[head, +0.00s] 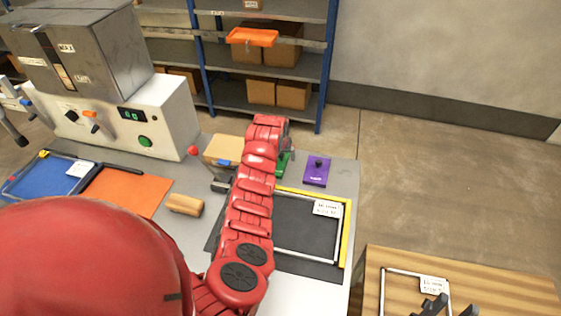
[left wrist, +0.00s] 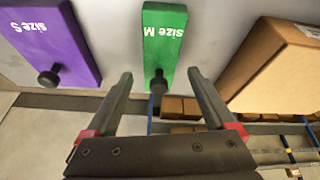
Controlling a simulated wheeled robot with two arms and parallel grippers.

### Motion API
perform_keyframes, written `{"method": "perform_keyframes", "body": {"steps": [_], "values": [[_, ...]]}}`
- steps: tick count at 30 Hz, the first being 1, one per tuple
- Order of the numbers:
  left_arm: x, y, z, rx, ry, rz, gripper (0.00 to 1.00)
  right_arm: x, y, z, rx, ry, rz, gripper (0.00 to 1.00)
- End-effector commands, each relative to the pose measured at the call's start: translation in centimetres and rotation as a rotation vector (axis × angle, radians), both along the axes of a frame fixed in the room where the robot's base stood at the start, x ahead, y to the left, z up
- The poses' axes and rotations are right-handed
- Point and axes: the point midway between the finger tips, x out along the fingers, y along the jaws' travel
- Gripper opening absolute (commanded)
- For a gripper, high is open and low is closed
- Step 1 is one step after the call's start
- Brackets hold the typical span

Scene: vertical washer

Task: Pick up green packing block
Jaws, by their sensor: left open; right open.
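The green packing block, marked "Size M" (left wrist: 163,40), lies on the grey table with its black knob (left wrist: 157,88) towards my left gripper in the left wrist view. My left gripper (left wrist: 160,75) is open, with one finger on each side of the knob; neither finger visibly touches it. In the head view, my red left arm covers most of the green block (head: 284,163), and only a small green part shows beside it. My right gripper (head: 440,306) is open and empty at the lower right, partly cut off by the frame.
A purple "Size S" block (head: 318,171) lies right of the green one. A cardboard box (head: 224,148) is on its other side. A black mat with a white frame (head: 300,225) lies nearer. The washer machine (head: 120,120) stands at the left; a wooden table (head: 500,290) is lower right.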

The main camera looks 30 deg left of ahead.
Motion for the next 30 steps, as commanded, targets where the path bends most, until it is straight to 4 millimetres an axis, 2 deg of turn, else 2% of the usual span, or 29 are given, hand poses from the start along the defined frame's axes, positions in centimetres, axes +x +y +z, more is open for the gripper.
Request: {"method": "perform_keyframes", "body": {"steps": [4,13,27,28,30], "values": [[0.25,-0.04,-0.82,-0.002,0.003,-0.001,0.89,0.0,0.0,0.31,0.0,0.0,0.0,0.44],[0.33,0.0,-1.13,0.0,0.002,-0.003,0.89,0.0,-0.01,0.3,0.0,0.0,0.0,0.44],[0.28,0.0,-1.13,0.0,0.003,-0.002,0.04,0.0,0.0,0.31,0.0,0.0,0.0,0.44],[0.29,-0.01,-1.13,0.0,0.003,-0.002,0.0,0.0,-0.01,0.3,0.0,0.0,0.0,0.44],[0.3,-0.01,-1.13,0.0,0.003,-0.002,0.0,0.0,-0.01,0.3,0.0,0.0,0.0,0.44]]}}
